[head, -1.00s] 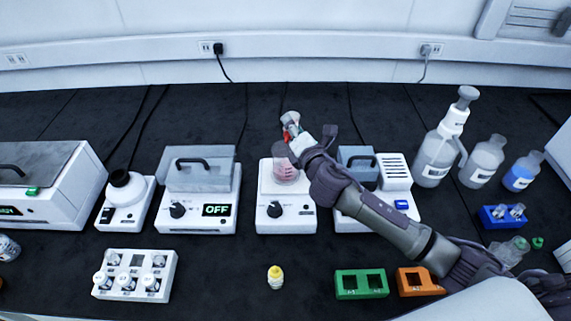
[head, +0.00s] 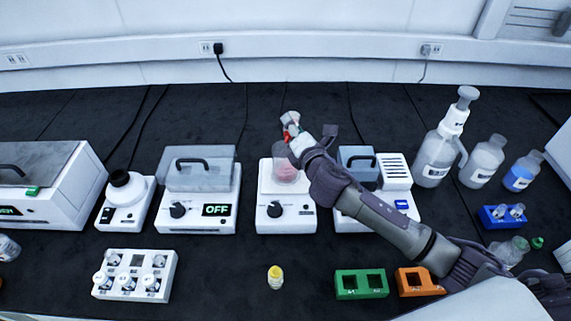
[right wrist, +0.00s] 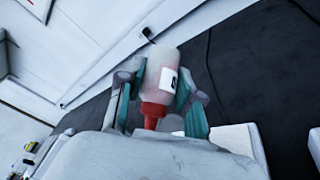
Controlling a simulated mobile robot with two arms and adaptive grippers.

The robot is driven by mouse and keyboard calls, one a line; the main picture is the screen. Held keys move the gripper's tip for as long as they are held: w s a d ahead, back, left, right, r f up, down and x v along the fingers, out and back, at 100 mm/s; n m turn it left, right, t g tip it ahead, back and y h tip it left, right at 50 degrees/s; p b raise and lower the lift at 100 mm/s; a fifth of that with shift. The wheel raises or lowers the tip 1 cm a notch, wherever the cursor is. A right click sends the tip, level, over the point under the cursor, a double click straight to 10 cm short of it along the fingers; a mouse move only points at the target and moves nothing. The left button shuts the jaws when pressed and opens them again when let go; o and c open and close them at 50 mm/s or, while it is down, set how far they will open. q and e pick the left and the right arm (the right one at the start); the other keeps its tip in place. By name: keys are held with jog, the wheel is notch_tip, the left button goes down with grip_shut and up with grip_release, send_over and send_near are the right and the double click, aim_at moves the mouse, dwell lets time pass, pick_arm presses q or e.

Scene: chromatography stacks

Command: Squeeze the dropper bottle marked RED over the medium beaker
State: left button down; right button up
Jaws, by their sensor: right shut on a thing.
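My right gripper (head: 291,127) is shut on a dropper bottle (head: 290,117) with a red cap (right wrist: 153,113). In the right wrist view the pale translucent bottle (right wrist: 164,72) sits between the two fingers (right wrist: 160,100), cap downward and slightly tilted. Its label shows only partly, so I cannot read the word. In the head view the bottle is above and slightly behind a clear beaker (head: 287,176) with pink contents. The beaker stands on a white stirrer-like device (head: 286,216). My arm covers part of the beaker's right side. My left gripper is not in view.
A yellow-capped bottle (head: 275,279) stands in front. A white vial rack (head: 170,268) is at front left, with green (head: 360,293) and orange (head: 405,283) holders at front right. A lidded device (head: 200,167) reading OFF is left of the beaker. Several bottles stand far right.

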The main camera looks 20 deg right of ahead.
dwell(0.4)
jog(key=shift+r+p, duration=0.1)
jog(key=shift+p, duration=0.25)
grip_shut()
dwell(0.9)
grip_release()
